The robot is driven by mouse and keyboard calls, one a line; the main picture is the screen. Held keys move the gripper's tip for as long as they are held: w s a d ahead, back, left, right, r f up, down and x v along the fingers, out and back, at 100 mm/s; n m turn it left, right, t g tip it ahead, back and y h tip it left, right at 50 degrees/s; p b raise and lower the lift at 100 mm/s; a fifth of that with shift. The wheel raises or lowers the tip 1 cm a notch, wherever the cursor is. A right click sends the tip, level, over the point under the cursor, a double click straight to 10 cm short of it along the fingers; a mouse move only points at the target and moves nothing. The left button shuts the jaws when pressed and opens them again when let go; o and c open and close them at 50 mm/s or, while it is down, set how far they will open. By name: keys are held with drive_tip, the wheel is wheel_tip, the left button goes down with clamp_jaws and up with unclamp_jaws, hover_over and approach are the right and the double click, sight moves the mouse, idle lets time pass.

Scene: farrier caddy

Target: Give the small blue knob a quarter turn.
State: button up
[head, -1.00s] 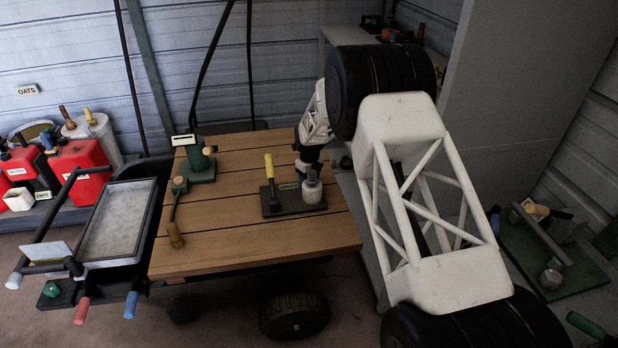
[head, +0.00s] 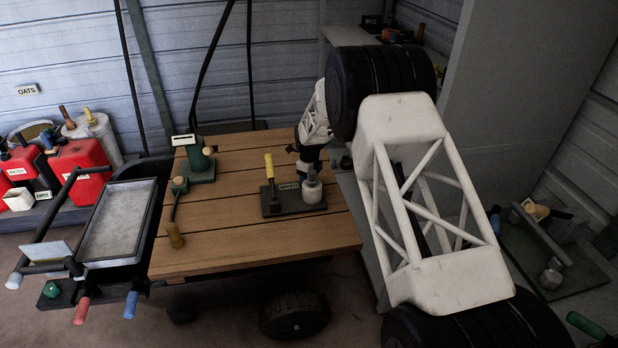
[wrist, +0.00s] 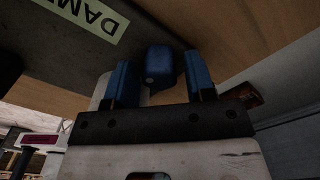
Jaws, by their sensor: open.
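In the wrist view, the small blue knob (wrist: 161,66) lies between the two blue fingertips of my gripper (wrist: 160,78). My gripper is open, with a finger on either side of the knob. A pale cylinder shows partly behind the left finger. In the head view, my gripper (head: 312,170) is low over the right end of a dark plate (head: 272,209), where a pale round base (head: 312,192) stands. The knob's blue cannot be made out there.
The plate carries a label (head: 289,186) and a yellow-handled lever (head: 269,168) to the left. A green fixture (head: 200,165) and a wooden-handled lever (head: 175,235) stand further left on the plank top (head: 250,250). The front planks are clear.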

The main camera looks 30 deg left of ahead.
idle(0.5)
drive_tip(key=shift+c, duration=0.3)
drive_tip(key=c, duration=0.8)
drive_tip(key=shift+m, duration=1.6)
drive_tip(key=shift+c, duration=0.2)
drive_tip(key=o, duration=0.9)
drive_tip(key=shift+o, duration=0.2)
drive_tip(key=shift+r, duration=0.2)
drive_tip(key=shift+r, duration=2.3)
